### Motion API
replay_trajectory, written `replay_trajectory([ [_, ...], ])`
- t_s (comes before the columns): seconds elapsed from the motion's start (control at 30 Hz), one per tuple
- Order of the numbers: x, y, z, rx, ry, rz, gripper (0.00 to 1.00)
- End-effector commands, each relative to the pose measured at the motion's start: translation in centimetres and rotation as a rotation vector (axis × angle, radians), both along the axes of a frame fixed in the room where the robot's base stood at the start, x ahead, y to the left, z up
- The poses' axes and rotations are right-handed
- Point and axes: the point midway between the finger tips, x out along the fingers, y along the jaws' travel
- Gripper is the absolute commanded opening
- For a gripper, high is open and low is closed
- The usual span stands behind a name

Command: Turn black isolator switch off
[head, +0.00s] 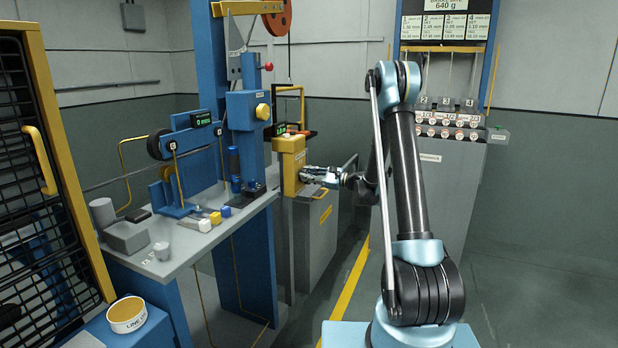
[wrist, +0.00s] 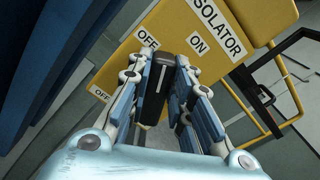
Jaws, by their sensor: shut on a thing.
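The yellow isolator box (head: 291,158) stands at the end of the bench in the head view. In the wrist view, the isolator box (wrist: 128,48) has a white ISOLATOR label and smaller OFF and ON labels. The black isolator switch (wrist: 156,88) is a dark bar with a white line, its far end between the upper OFF and ON labels. My gripper (wrist: 169,72) is shut on the switch, with blue-padded fingers on both sides. In the head view my gripper (head: 318,176) reaches the box's right side. The switch's base is partly hidden by the fingers.
A grey bench (head: 180,246) with blue and yellow fixtures lies to the left. A grey cabinet (head: 316,235) stands below the isolator box. A black mesh gate (head: 40,170) is at far left. Open floor (head: 530,270) lies to the right.

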Motion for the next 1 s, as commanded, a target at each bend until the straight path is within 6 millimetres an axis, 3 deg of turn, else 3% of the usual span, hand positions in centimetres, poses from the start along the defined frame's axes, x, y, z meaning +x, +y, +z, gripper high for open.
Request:
replay_trajectory([
  [1.0,-1.1,0.3,-1.8,-0.307,-0.835,0.002,0.00],
])
